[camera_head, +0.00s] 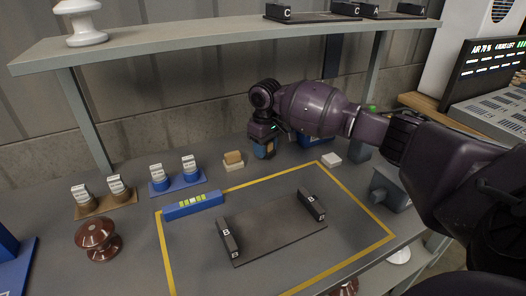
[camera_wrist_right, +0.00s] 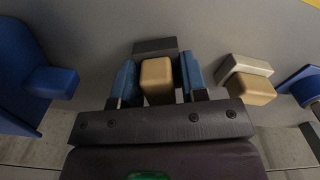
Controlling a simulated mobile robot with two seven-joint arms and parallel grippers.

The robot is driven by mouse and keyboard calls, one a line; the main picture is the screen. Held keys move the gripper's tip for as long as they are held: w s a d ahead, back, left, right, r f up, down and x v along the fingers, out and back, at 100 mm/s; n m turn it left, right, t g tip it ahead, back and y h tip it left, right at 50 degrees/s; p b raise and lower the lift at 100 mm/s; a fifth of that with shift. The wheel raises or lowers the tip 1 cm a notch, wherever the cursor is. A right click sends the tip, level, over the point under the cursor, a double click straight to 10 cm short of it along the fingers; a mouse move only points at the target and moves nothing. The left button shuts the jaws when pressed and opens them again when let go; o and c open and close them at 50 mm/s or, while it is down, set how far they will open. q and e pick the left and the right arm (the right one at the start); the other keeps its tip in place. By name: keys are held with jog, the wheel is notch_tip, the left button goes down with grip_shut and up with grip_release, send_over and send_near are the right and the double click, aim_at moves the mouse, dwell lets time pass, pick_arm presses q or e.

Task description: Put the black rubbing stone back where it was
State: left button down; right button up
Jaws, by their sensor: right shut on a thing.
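My right gripper (camera_head: 264,150) is low over the back of the bench, behind the yellow-taped area. In the right wrist view its blue fingers (camera_wrist_right: 158,82) are shut on the tan grip of the black rubbing stone (camera_wrist_right: 155,46). The stone's dark face shows just past the fingertips. In the head view the fingers mostly hide it, and I cannot tell whether it touches the bench. A similar rubbing stone with a pale face and tan grip (camera_head: 233,160) stands to the left. It also shows in the right wrist view (camera_wrist_right: 249,67). My left gripper is not in view.
A blue tray with two labelled pots (camera_head: 174,186) and a brown tray (camera_head: 105,209) lie left. A dark plate (camera_head: 275,230) with end blocks marked B lies inside the tape. A blue object (camera_head: 316,141) sits behind my arm.

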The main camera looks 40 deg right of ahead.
jog(key=shift+f, duration=0.65)
jog(key=shift+r, duration=0.25)
jog(key=o, duration=0.9)
jog(key=shift+f, duration=0.2)
notch_tip(320, 180, up, 7)
jog(key=shift+f+p, duration=0.1)
jog(key=shift+p, duration=0.85)
jog(key=shift+r, duration=0.5)
